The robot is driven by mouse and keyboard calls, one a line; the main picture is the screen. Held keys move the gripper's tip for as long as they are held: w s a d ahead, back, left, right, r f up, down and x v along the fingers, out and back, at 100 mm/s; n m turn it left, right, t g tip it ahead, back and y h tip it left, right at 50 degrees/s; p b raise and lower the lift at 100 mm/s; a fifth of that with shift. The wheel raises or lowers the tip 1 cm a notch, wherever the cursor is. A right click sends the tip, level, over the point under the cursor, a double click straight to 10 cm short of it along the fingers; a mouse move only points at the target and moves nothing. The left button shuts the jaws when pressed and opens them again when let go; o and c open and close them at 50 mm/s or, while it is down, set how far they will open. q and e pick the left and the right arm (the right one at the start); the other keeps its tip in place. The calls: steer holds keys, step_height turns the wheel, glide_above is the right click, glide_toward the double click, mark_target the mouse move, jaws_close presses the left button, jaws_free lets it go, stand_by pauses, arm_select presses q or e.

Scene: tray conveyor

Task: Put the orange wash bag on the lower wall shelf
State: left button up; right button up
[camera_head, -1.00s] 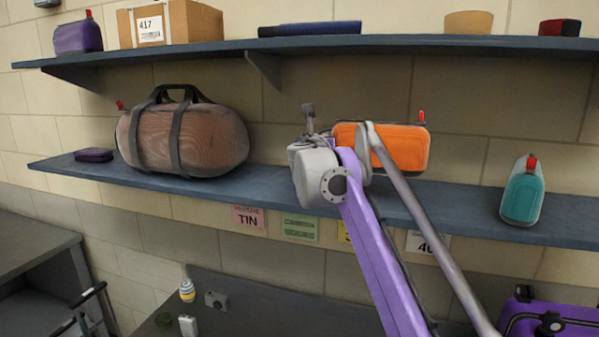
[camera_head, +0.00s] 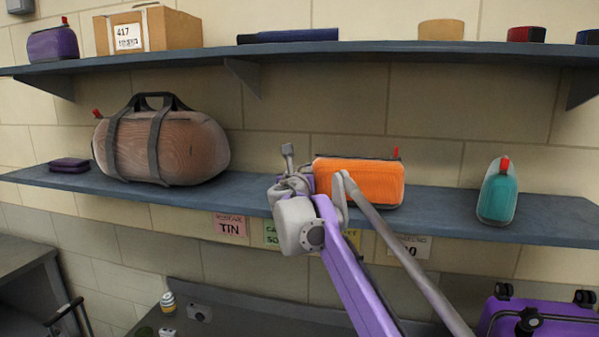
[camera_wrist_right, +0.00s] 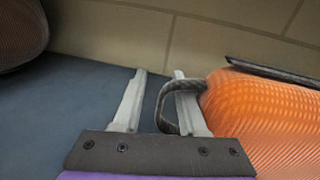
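The orange wash bag (camera_head: 362,183) sits on the lower wall shelf (camera_head: 445,210), with a small red tab at its right end. My right gripper (camera_head: 287,160) is at the bag's left end. In the right wrist view the gripper's two pale fingers (camera_wrist_right: 157,85) stand apart. The bag's dark loop handle (camera_wrist_right: 167,103) curves beside the right finger, partly hidden by it, and reaches between the fingers. The bag's ribbed orange body (camera_wrist_right: 262,110) is right of the fingers. My left gripper is out of view.
A brown duffel bag (camera_head: 190,145) and a dark purple pouch (camera_head: 70,165) occupy the shelf's left part. A teal bag (camera_head: 497,195) stands to the right, with bare shelf between. The upper shelf (camera_head: 380,48) runs above. A purple case (camera_head: 540,315) is at lower right.

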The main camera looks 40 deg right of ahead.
steer(key=shift+o, duration=0.2)
steer(key=shift+s+a, duration=0.1)
steer(key=shift+s, duration=0.05)
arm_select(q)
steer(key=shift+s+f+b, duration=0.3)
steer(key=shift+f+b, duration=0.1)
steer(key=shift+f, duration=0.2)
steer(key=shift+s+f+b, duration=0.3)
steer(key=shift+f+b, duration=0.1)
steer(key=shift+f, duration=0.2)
arm_select(e)
steer(key=v, duration=1.2)
